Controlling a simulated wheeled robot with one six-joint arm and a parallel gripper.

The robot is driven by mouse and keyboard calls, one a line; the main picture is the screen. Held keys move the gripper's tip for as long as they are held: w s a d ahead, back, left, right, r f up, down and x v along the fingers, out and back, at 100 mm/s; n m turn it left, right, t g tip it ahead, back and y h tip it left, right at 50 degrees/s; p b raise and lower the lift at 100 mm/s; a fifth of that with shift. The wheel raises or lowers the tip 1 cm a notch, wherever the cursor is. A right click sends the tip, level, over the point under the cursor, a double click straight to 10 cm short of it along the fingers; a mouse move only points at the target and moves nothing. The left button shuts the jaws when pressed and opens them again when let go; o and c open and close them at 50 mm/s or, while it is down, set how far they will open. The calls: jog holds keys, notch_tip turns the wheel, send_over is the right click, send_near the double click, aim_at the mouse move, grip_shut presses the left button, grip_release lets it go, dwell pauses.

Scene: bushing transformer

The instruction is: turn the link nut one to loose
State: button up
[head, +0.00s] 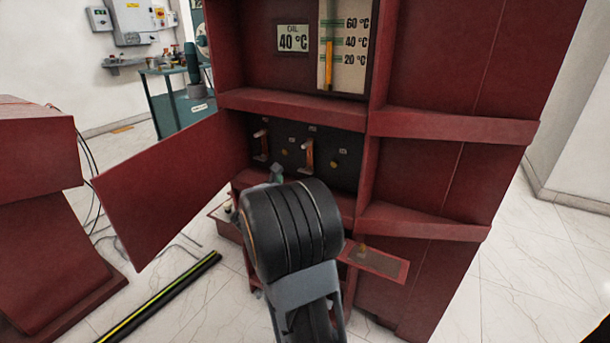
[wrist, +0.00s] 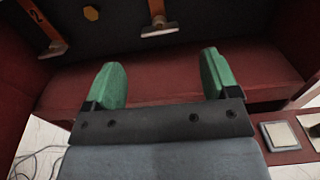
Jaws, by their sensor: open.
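My gripper (wrist: 160,80) has two green fingers, spread apart with nothing between them. In the head view my gripper (head: 277,174) is mostly hidden behind my dark wrist, below the panel. The dark panel (head: 278,160) carries two orange link strips. The left link (wrist: 38,20) bears a "2". The right link (wrist: 157,6) has a grey bar-shaped nut (wrist: 159,30) at its lower end, ahead of the gap between my fingers and not touching them. The left link has a similar grey nut (wrist: 54,50). No number is readable on the right link, so I cannot tell which nut is one.
A red ledge (wrist: 170,78) runs below the panel. The red door (head: 160,195) stands open at left. A red tray (head: 378,262) juts out at right. A black-yellow bar (head: 160,297) lies on the floor.

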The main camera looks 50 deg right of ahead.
aim_at(304, 172)
jog(key=b+x, duration=0.1)
jog(key=x, duration=0.8)
jog(key=shift+d, duration=0.2)
jog(key=c, duration=0.9)
